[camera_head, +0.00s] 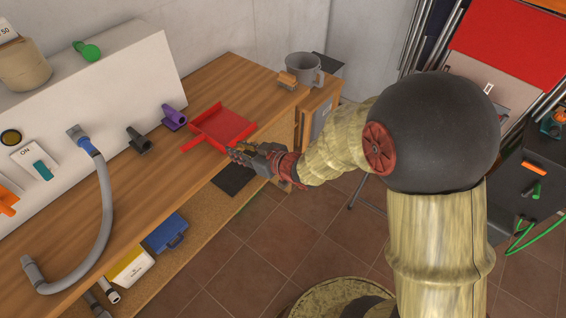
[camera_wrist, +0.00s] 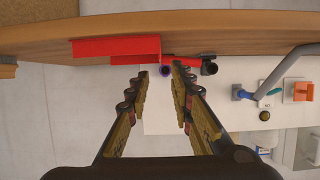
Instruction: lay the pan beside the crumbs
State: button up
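The red pan (camera_head: 222,127) lies on the wooden bench near its front edge, its handle pointing left in the head view. The pan also shows in the wrist view (camera_wrist: 118,47), above and left of my fingertips. My gripper (camera_head: 236,152) is at the bench's front edge, close to the pan's near side. In the wrist view my gripper (camera_wrist: 160,72) has its two fingers apart with nothing between them. I cannot tell whether a finger touches the pan. I make out no crumbs in either view.
Purple (camera_head: 174,117) and dark (camera_head: 138,139) nozzles stand left of the pan by the white panel. A grey hose (camera_head: 105,205) lies further left. A brush (camera_head: 287,81) and grey mug (camera_head: 304,69) stand at the far end. Bare bench (camera_head: 140,190) lies between hose and pan.

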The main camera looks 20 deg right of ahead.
jog(key=s+d+r+m+h, duration=0.2)
jog(key=s+d+r+h, duration=0.15)
jog(key=d+r, duration=0.3)
jog(key=s+d+r+m+h, duration=0.25)
jog(key=d+r+h, duration=0.2)
jog(key=d, duration=0.35)
jog(key=s+r+m+g, duration=0.1)
jog(key=s+r+g, duration=0.1)
jog(key=s, duration=0.9)
jog(key=s+a+r+m+g, duration=0.1)
jog(key=s+r+g, duration=0.1)
jog(key=s, duration=1)
jog(key=shift+g+y, duration=0.4)
jog(key=shift+g, duration=0.4)
